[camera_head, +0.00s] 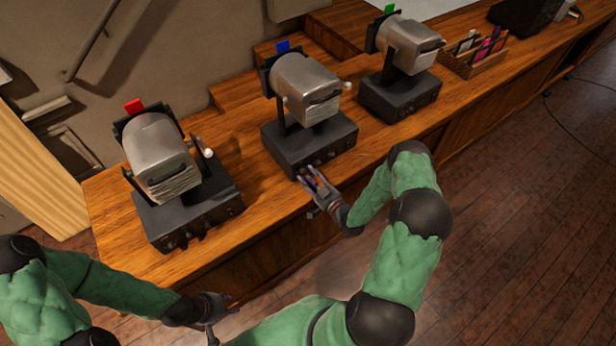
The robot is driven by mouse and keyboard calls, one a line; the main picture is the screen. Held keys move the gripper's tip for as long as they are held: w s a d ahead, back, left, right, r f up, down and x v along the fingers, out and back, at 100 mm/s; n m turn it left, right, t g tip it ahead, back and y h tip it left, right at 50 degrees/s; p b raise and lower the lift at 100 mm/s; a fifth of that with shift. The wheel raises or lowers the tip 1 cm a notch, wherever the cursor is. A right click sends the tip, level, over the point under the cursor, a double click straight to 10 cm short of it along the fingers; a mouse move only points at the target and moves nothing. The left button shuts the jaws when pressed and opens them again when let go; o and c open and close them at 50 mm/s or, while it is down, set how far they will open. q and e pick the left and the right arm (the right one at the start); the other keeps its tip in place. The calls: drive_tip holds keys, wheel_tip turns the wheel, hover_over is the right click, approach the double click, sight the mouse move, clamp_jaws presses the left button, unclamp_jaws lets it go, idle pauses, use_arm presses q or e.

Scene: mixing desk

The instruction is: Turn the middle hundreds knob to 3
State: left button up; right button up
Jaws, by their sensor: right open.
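The middle machine (308,88) has a silver drum, a blue tab on top and a black base (322,145) on the wooden desk. Small knobs show along the base's front face; their numbers are too small to read. The hundreds knob cannot be told apart from the others. My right gripper (316,184) is open at the desk's front edge, its fingers pointing at the left part of the middle base's front. Whether the fingers touch a knob I cannot tell. My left gripper (212,322) is low in front of the desk, away from the machines; its fingers are unclear.
A machine with a red tab (163,155) stands at the left and one with a green tab (411,45) at the right. A wooden rack (474,62) with small coloured items is further right. The floor (530,200) before the desk is clear.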

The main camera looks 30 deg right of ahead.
drive_tip(key=shift+w, duration=0.3)
clamp_jaws()
drive_tip(key=shift+m, duration=0.3)
